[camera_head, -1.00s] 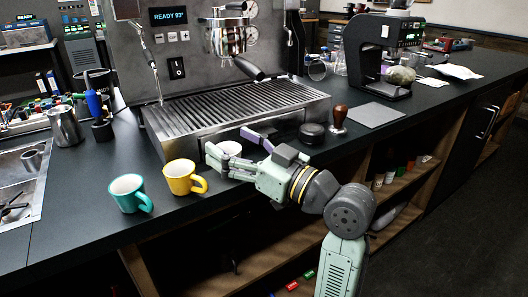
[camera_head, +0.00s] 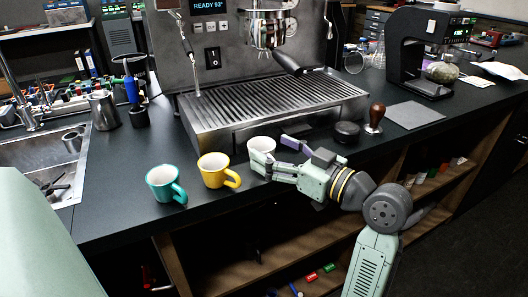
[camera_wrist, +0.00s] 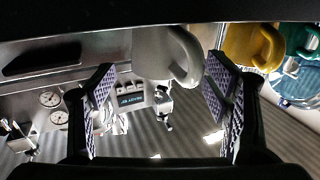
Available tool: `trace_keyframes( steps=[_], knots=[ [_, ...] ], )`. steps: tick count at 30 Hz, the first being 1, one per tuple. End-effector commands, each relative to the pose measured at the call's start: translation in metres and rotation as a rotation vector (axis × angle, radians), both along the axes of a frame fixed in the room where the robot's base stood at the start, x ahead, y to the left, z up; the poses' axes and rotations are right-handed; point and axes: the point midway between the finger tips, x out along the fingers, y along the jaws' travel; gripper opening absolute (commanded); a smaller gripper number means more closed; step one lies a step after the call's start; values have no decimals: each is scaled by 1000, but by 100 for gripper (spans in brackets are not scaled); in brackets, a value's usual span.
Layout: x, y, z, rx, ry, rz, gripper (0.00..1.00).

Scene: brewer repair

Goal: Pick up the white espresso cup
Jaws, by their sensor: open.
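The white espresso cup (camera_head: 262,146) stands on the dark counter in front of the coffee machine, right of a yellow cup (camera_head: 217,168) and a teal cup (camera_head: 163,183). My gripper (camera_head: 276,151) is open at counter height beside it. One finger is in front of the white cup and hides its lower part; the other is at its right, towards the machine. In the wrist view, where the scene looks upside down, the white cup (camera_wrist: 155,55) and its handle show between the spread fingers of my gripper (camera_wrist: 160,90). I cannot tell whether either finger touches it.
The machine's drip tray (camera_head: 275,108) is close behind the cups. A black puck-shaped item (camera_head: 347,132) and a wooden-handled tamper (camera_head: 375,118) stand to the right. A sink (camera_head: 60,165) is at the left. The counter's front edge runs just below my gripper.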

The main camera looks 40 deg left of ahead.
Motion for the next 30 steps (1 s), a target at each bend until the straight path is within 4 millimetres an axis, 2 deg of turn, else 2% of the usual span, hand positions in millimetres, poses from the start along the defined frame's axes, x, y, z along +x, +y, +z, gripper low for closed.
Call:
trace_keyframes(
  steps=[1, 3, 6, 14, 30],
  knots=[
    [-2, 9, 5, -1, 3, 4, 71],
    [-1, 19, 4, 0, 2, 3, 71],
    [-1, 28, 2, -1, 2, 1, 71],
    [-1, 30, 1, 0, 0, 0, 71],
    [-1, 30, 1, 0, 0, 0, 35]
  ],
)
